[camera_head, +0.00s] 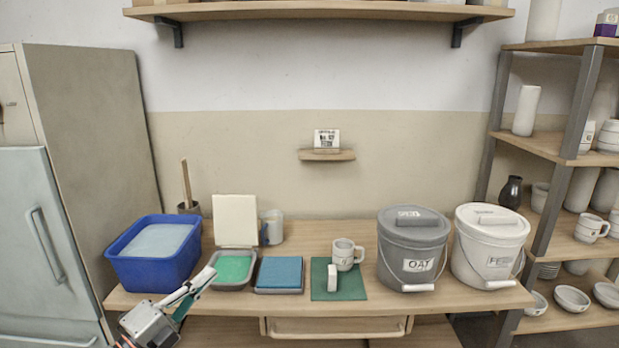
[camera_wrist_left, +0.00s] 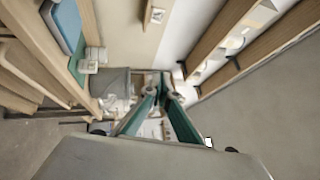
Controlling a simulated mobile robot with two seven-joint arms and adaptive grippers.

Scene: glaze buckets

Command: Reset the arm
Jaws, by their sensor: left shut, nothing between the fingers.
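My left gripper (camera_head: 207,277) reaches in from the bottom left, in front of the table's left part, with its fingers shut and nothing between them. Its tip overlaps the front of the tray with the green pad (camera_head: 233,269) in the head view; I cannot tell how far apart they are. In the left wrist view the fingers (camera_wrist_left: 162,82) meet at their tips, with the grey bucket (camera_wrist_left: 117,80) behind them. My right gripper is not in view.
The wooden table (camera_head: 345,325) carries a blue water tub (camera_head: 116,271), a blue-pad tray (camera_head: 280,273), a green mat (camera_head: 349,293) with a mug (camera_head: 347,256), and grey (camera_head: 409,236) and white (camera_head: 489,236) lidded buckets. Shelves stand right; a cabinet (camera_head: 95,120) stands left.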

